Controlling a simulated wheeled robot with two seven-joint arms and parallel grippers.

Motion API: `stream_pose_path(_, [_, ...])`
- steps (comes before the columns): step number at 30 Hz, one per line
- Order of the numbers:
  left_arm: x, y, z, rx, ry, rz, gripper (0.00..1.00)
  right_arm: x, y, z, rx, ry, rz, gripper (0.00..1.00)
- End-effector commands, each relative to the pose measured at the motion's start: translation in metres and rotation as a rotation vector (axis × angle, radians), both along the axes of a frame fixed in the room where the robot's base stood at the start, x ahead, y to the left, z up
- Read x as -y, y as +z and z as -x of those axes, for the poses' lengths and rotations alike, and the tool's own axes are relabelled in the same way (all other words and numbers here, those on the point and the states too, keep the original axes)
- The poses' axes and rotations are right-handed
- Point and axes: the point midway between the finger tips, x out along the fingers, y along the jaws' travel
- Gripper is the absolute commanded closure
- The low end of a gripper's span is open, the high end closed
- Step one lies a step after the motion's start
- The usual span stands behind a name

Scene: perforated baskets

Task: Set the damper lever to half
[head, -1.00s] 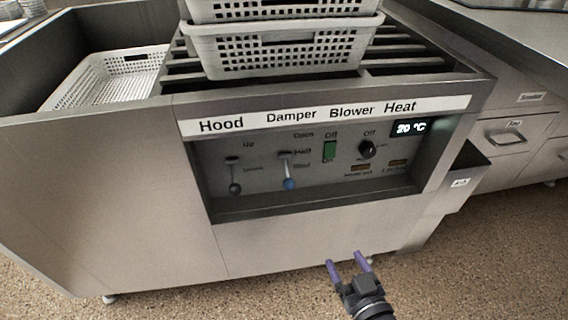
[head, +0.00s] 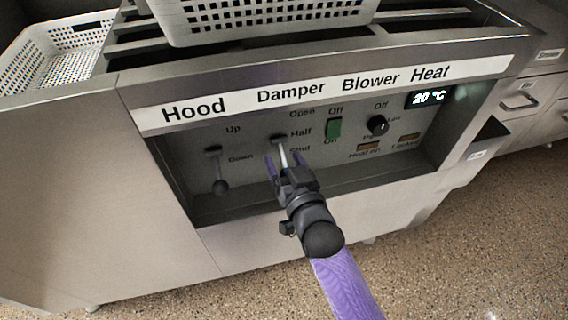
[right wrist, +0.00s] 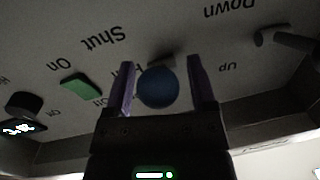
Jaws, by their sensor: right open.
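The damper lever (head: 283,156) is on the control panel under the Damper label, beside the marks Open, Half and Shut. Its light stem points down from its mount near the Half mark. In the head view its blue knob is hidden by my right gripper (head: 280,161). In the right wrist view the round blue knob (right wrist: 158,88) sits between the two purple fingers of the right gripper (right wrist: 161,72). My left gripper is not in view.
The hood lever (head: 218,172) stands left of the damper lever, pointing down. To the right are the green blower switch (head: 334,128), the heat knob (head: 377,125) and the 20 °C display (head: 430,97). The panel is recessed, with a ledge (head: 240,209) below.

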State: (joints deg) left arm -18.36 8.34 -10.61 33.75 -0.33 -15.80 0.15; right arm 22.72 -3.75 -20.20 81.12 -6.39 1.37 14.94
Motion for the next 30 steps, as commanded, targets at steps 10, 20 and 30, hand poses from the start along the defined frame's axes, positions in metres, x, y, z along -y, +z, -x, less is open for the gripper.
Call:
stream_pose_path(10, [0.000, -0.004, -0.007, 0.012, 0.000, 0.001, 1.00, -0.002, 0.002, -0.004, 0.002, 0.001, 0.000, 0.32])
stream_pose_path(20, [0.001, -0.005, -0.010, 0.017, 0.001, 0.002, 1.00, -0.002, 0.001, -0.004, 0.001, 0.001, 0.001, 1.00])
stream_pose_path(30, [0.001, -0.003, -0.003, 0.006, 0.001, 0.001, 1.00, -0.002, 0.001, -0.004, 0.000, 0.000, 0.001, 1.00])
